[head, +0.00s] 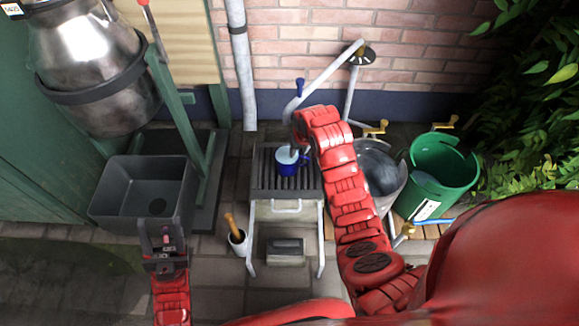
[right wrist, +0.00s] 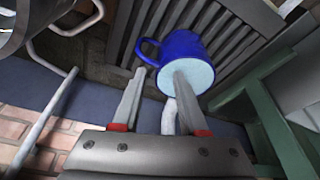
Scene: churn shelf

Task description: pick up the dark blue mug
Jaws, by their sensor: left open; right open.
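The dark blue mug (head: 288,169) stands on a slatted grey stand (head: 262,180) in the head view, its round top pale blue. The mug also shows in the right wrist view (right wrist: 184,45), with its handle on the left. My right gripper (right wrist: 160,76) is open and empty. In that view one finger overlaps the mug's pale round face and the other is just outside it, below the handle; contact cannot be told. In the head view my right gripper (head: 296,149) is at the mug, partly hidden by my wrist. My left gripper (head: 161,238) is open and empty, low on the left.
A grey basin (head: 145,184) lies beyond my left gripper, under a steel churn (head: 95,75) on a green frame. A white pipe (head: 325,72) rises behind the mug. A metal bucket (head: 378,172) and a green bucket (head: 440,165) stand right of my right arm.

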